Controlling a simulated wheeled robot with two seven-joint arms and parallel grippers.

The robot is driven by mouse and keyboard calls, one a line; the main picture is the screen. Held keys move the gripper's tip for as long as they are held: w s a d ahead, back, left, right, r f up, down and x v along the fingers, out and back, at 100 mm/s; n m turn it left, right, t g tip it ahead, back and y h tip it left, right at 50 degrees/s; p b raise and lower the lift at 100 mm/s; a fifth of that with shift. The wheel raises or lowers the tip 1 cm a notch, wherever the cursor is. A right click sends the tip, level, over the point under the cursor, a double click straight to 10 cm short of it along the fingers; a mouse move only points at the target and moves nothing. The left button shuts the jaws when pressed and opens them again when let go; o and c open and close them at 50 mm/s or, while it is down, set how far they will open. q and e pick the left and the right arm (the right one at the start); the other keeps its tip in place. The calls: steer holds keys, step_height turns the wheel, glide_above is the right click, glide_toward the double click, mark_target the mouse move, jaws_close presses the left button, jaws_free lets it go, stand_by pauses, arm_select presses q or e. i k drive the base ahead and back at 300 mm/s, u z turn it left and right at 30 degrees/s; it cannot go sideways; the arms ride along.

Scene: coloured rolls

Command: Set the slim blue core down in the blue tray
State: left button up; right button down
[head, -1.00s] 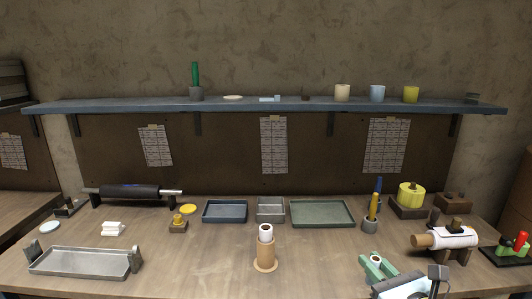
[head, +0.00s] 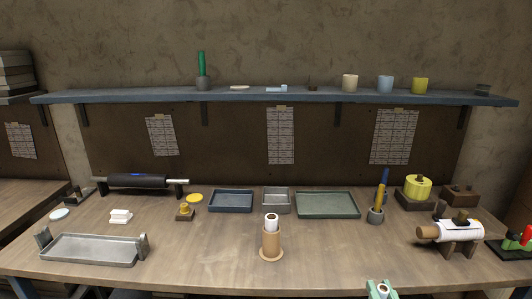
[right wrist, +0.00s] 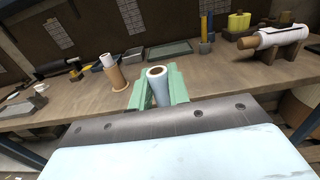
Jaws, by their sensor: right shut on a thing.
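A slim blue core (head: 384,178) stands leaning in a small grey cup (head: 375,217) at the right of the bench, beside a slim yellow core (head: 379,198). The blue tray (head: 231,203), low and dark, lies empty at the back middle. My right gripper (head: 381,290), with green fingers, is low at the front edge, far from both. It is shut on a pale roll (right wrist: 160,90) with a brown core, held upright between the fingers in the right wrist view. The blue core also shows behind it there (right wrist: 210,24). My left gripper is not in view.
A grey tray (head: 276,208) and a green tray (head: 328,214) stand right of the blue tray. A white roll in a brown holder (head: 271,243) stands at mid-bench. A metal tray (head: 90,260) lies left; a white roll on a stand (head: 460,231) is at right.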

mark_target(232, 203)
steer(key=u, duration=0.05)
steer(key=i, duration=0.95)
steer(key=u, duration=0.5)
